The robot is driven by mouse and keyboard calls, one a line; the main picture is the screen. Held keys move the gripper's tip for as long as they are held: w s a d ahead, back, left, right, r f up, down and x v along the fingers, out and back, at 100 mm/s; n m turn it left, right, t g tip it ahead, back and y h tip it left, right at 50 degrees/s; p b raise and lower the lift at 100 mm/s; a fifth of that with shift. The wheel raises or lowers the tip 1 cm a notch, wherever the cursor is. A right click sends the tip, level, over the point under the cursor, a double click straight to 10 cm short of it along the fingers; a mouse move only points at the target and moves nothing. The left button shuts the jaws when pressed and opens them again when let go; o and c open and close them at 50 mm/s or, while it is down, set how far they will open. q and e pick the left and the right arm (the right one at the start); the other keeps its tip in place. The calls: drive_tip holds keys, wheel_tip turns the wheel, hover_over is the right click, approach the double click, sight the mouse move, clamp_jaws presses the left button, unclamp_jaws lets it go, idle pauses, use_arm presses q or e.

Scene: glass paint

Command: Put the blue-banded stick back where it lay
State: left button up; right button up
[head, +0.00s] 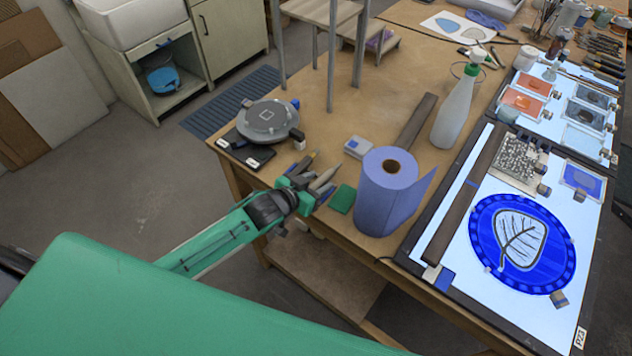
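A long dark flat stick with a narrow blue band (466,200) lies lengthwise along the left part of the lit white panel (445,283), left of the round blue leaf piece (521,243). My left gripper (325,163) is over the near left edge of the wooden table, left of the blue paper roll (372,205) and well apart from the stick. Its two fingers look spread, with nothing seen between them. My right gripper is not in view.
A second dark stick (412,123) lies behind the roll, partly hidden. A spray bottle (454,112), a green pad (342,198), a small grey-blue box (358,147) and a round turntable (268,120) stand on the table.

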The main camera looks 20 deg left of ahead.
use_arm(q)
drive_tip(key=shift+s+a, duration=0.15)
drive_tip(key=shift+s, duration=0.25)
drive_tip(key=b+v, duration=0.4)
drive_tip(key=v, duration=0.9)
drive_tip(key=shift+r, duration=0.25)
drive_tip(key=shift+w, duration=0.1)
